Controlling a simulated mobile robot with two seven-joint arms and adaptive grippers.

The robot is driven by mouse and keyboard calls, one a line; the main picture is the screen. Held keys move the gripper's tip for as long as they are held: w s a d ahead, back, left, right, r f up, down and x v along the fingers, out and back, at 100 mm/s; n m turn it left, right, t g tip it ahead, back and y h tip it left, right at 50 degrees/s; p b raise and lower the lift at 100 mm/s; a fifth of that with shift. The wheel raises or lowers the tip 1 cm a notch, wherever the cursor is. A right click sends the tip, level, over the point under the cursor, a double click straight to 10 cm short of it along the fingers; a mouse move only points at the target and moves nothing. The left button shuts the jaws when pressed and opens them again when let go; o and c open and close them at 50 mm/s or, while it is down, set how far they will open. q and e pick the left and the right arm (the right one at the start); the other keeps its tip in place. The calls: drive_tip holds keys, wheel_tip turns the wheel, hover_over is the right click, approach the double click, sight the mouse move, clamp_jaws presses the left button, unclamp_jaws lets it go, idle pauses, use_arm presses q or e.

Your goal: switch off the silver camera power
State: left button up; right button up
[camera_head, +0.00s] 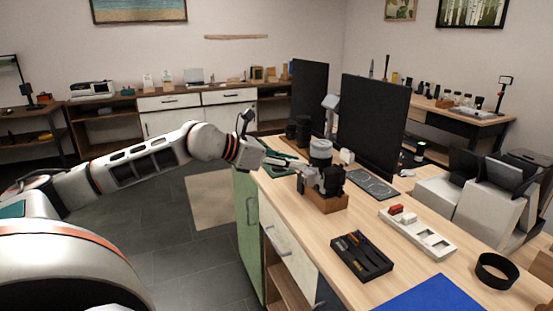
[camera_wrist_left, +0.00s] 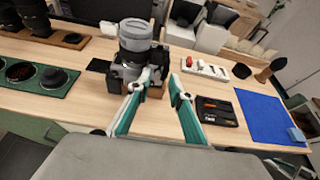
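The silver camera has a grey-silver lens pointing up and a dark body; it stands on a small wooden block on the desk, in the head view (camera_head: 320,153) and the left wrist view (camera_wrist_left: 135,42). My left gripper (camera_head: 290,168) reaches in from the left beside it. In the left wrist view the gripper's two green fingers (camera_wrist_left: 157,88) are spread apart with nothing held. The left fingertip overlaps the camera body's lower right; I cannot tell whether it touches. The power switch is too small to make out.
The desk (camera_head: 300,190) also holds black lenses (camera_head: 297,130), monitors (camera_head: 372,125), a black tray of tools (camera_head: 361,257), a white power strip (camera_head: 417,231), a blue mat (camera_head: 430,296) and a black ring (camera_head: 496,270). The wood between tray and strip is bare.

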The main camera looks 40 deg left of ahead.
use_arm(q)
drive_tip(key=shift+v, duration=2.45)
